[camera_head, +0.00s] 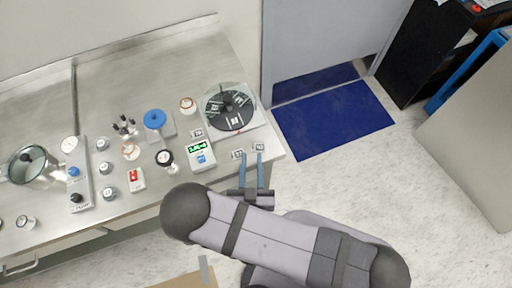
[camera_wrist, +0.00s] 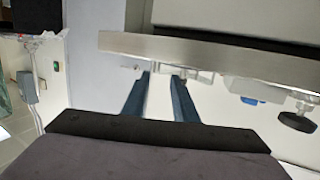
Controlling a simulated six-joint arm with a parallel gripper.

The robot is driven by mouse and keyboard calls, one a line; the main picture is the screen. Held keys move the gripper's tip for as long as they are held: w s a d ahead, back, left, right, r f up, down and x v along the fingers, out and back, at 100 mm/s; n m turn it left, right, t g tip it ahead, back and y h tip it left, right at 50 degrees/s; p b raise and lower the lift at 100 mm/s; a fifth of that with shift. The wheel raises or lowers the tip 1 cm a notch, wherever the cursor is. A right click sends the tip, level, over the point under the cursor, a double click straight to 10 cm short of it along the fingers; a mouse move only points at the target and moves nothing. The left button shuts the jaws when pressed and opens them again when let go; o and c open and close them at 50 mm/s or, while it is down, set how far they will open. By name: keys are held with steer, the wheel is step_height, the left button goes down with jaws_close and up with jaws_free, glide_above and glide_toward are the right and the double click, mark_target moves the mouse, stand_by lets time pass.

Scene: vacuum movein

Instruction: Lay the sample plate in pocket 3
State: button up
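My gripper (camera_head: 252,156) is at the front right edge of the steel bench, its two blue-grey fingers apart with nothing visible between them. The fingers also show in the wrist view (camera_wrist: 162,76), pointing toward the bench edge. A round dark disc (camera_head: 230,110) with pale marks sits on a light square base at the bench's right end. I cannot make out numbered pockets or tell which is pocket 3. Small pale square pieces with dark marks lie near the fingertips, one left (camera_head: 238,154) and one right (camera_head: 258,147). I cannot tell whether either is the sample plate.
The steel bench (camera_head: 150,65) carries a box with a green display (camera_head: 201,153), a blue-topped device (camera_head: 155,119), a red-switch box (camera_head: 136,179) and a valve panel (camera_head: 78,175). A blue mat (camera_head: 335,118) lies on the floor to the right. The bench edge (camera_wrist: 210,56) crosses the wrist view.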

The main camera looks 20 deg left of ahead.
mark_target(252, 147)
steer(key=shift+b, duration=0.3)
steer(key=b, duration=0.2)
steer(key=shift+a+f+b, duration=0.25)
steer(key=shift+a+b, duration=0.05)
steer(key=shift+a, duration=0.05)
steer(key=b, duration=0.2)
steer(key=m+h+b, duration=0.1)
steer(key=shift+a+f+t+b, duration=0.15)
steer(key=shift+a+t+b, duration=0.1)
steer(key=shift+t+b, duration=0.15)
steer(key=h+b, duration=0.1)
steer(key=b, duration=0.2)
steer(key=shift+m, duration=0.3)
steer(key=shift+s+d+r+m+h+b, duration=0.1)
steer(key=shift+d+r+m+h+b, duration=0.3)
steer(key=shift+b, duration=0.45)
steer(key=shift+a+f, duration=0.1)
steer(key=shift+a, duration=0.05)
steer(key=shift+p+x, duration=0.6)
steer(key=shift+x, duration=0.85)
steer(key=shift+p+x, duration=0.75)
steer(key=shift+x, duration=1.5)
steer(key=shift+s+a, duration=0.1)
steer(key=shift+a, duration=0.05)
